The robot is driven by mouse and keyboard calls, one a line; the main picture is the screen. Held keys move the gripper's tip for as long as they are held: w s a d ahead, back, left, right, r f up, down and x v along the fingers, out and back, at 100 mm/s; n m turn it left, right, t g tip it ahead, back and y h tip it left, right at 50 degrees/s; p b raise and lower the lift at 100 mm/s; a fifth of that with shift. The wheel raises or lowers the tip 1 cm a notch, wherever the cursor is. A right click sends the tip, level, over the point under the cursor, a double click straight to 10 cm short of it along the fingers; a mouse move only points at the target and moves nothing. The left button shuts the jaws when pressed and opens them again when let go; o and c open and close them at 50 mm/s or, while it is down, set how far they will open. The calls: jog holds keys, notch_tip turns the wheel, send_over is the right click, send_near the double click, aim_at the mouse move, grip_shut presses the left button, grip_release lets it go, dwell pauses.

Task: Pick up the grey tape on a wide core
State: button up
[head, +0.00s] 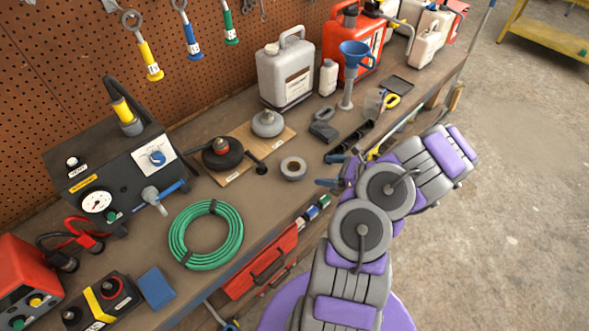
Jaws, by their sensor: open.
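The grey tape (293,176) is a roll lying flat on the workbench, with its round core opening facing up. It lies near the bench's front edge, just right of a wooden board. My gripper (331,170) is to the right of the tape, at the end of my purple and grey arm. Its two dark fingers are apart and point left toward the tape, with nothing seen between them. The fingers and the tape look apart. The gripper's height above the bench is hard to judge.
The wooden board (226,176) holds a dark disc (222,154) and a grey rounded piece (267,124). A green hose coil (206,262) lies front left. A red case (262,268) is below the bench edge.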

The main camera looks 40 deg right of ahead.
aim_at(287, 167)
jog(key=x, duration=0.4)
jog(key=shift+s+a+b, duration=0.1)
jog(key=shift+a+b, duration=0.2)
jog(key=shift+a, duration=0.1)
jog(key=w+f, duration=0.1)
jog(key=w, duration=0.2)
jog(key=shift+w+a+f+b, duration=0.1)
jog(key=shift+w+f+b, duration=0.05)
jog(key=shift+f+b, duration=0.25)
jog(key=shift+w+f, duration=0.2)
jog(key=shift+w, duration=0.2)
jog(key=w+a, duration=0.2)
jog(key=w+a+b, duration=0.1)
jog(key=shift+w+a+f, duration=0.25)
jog(key=shift+a+f, duration=0.05)
jog(key=shift+w+f, duration=0.2)
jog(key=shift+w, duration=0.2)
jog(key=shift+d, duration=0.35)
jog(key=shift+d+f, duration=0.1)
jog(key=shift+d, duration=0.05)
jog(key=shift+c, duration=0.7)
jog(key=shift+a, duration=0.35)
jog(key=c, duration=0.5)
notch_tip(287, 167, up, 10)
jog(key=shift+d+r+p, duration=0.1)
jog(key=shift+p, duration=0.7)
jog(key=shift+c, duration=0.2)
